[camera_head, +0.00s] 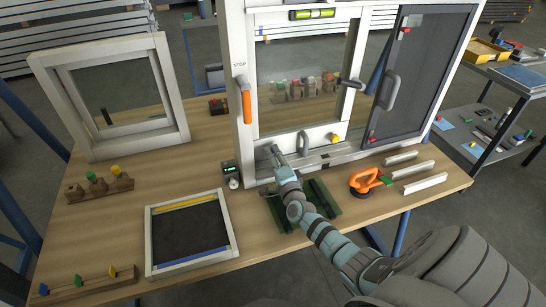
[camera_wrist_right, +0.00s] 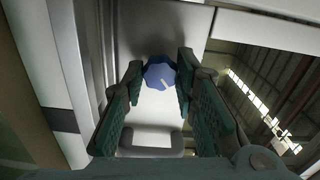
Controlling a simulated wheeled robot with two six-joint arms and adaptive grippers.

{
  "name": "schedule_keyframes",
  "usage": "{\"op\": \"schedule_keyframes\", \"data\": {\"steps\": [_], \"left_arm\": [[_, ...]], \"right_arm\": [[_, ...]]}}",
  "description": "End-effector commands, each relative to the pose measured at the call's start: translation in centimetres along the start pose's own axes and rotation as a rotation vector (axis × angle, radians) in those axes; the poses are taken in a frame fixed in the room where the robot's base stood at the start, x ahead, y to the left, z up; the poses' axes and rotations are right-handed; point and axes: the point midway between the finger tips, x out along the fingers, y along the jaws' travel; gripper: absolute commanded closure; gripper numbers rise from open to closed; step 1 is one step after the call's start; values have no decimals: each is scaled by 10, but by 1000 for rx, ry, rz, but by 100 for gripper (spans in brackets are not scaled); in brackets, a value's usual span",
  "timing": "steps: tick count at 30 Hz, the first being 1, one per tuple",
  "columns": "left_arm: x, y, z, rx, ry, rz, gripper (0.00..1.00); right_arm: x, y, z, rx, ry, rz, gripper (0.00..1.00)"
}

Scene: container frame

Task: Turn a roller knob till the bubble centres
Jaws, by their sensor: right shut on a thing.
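A spirit level (camera_head: 312,14) with a yellow-green vial sits on the top rail of the white window frame; its bubble is too small to place. My right gripper (camera_head: 276,151) is at the frame's lower rail, left of the grey handle. In the right wrist view, its green-padded fingers (camera_wrist_right: 158,86) are shut on a blue knob (camera_wrist_right: 158,72) with a pale pointer line slanting to lower right. The gripper hides this knob in the head view. A yellow knob (camera_head: 335,139) sits further right on the lower rail, clear of my gripper. My left gripper is out of view.
An orange-handled lever (camera_head: 245,100) is on the frame's left post. A grey handle (camera_head: 303,143) is close to my right gripper. A dark sash (camera_head: 413,75) stands open at right. An orange suction lifter (camera_head: 367,181) and a dark tray (camera_head: 188,233) lie on the wooden bench.

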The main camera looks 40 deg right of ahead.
Motion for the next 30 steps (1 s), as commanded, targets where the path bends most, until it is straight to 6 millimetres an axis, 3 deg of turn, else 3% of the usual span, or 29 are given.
{"op": "schedule_keyframes", "data": {"steps": [11, 12, 15, 25, 30], "left_arm": [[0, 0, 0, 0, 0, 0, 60], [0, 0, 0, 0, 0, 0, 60], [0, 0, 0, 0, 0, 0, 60], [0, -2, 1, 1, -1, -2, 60], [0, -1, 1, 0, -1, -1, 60]], "right_arm": [[0, 1, 0, -3, -1, 3, 100], [0, 1, 0, -3, -1, 3, 67], [0, 1, 0, -3, -1, 2, 53], [-3, 0, 0, -4, 0, 0, 53], [-35, 2, 0, -2, -3, 3, 53]]}}
